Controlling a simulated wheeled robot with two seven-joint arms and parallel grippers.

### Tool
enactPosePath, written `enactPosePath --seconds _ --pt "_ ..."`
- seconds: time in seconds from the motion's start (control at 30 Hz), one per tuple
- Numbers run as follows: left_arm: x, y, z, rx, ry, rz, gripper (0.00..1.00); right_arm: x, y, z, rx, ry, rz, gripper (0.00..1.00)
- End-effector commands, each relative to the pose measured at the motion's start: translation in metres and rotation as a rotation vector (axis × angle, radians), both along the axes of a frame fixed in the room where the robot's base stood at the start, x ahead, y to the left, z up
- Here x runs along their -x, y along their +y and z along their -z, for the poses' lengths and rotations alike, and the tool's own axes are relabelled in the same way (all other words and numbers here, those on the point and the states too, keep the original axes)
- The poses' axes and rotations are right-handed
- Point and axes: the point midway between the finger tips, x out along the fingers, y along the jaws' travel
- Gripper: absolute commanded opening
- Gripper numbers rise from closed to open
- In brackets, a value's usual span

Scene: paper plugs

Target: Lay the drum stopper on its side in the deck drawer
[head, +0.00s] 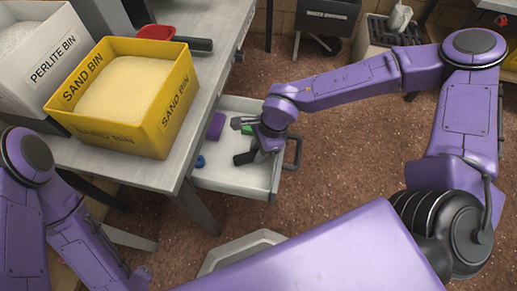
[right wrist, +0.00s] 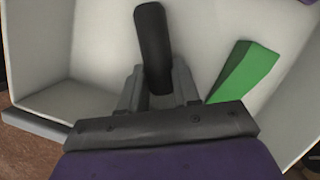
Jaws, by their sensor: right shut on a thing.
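The deck drawer (head: 228,180) stands open under the desk, with a pale inside. My right gripper (head: 256,153) is in the drawer, shut on a dark, elongated stopper (head: 243,158). In the right wrist view, the dark stopper (right wrist: 153,45) sits between the fingers (right wrist: 155,90) of the gripper and sticks out beyond them. It looks tilted or on its side, low over the drawer floor; I cannot tell whether it touches. My left arm is at the lower left of the head view, and its gripper is not clearly seen.
In the drawer are a purple block (head: 216,125), a small blue piece (head: 200,161) and a green block (head: 247,128), which is right of the fingers in the wrist view (right wrist: 243,70). A yellow sand bin (head: 165,120) and white perlite bin (head: 40,70) stand on the desk.

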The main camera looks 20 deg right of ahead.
Motion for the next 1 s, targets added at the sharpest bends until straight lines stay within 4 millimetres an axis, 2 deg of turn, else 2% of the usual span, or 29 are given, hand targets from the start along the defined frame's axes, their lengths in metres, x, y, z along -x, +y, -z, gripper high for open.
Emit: enactPosePath --seconds 0.6,0.9,0.93,1.0 --pt "0.0 0.0 0.006 0.0 0.0 0.0 0.62 0.004 -0.001 0.02 0.003 0.013 -0.002 0.01" --pt "0.0 0.0 0.008 0.0 0.0 0.0 0.62 0.005 0.0 0.022 0.003 0.013 -0.004 0.01" --pt "0.0 0.0 0.008 0.0 0.0 0.0 0.62 0.005 0.0 0.022 0.003 0.013 -0.004 0.38" --pt "0.0 0.0 0.008 0.0 0.0 0.0 0.62 0.005 0.0 0.023 0.003 0.013 -0.005 0.61"
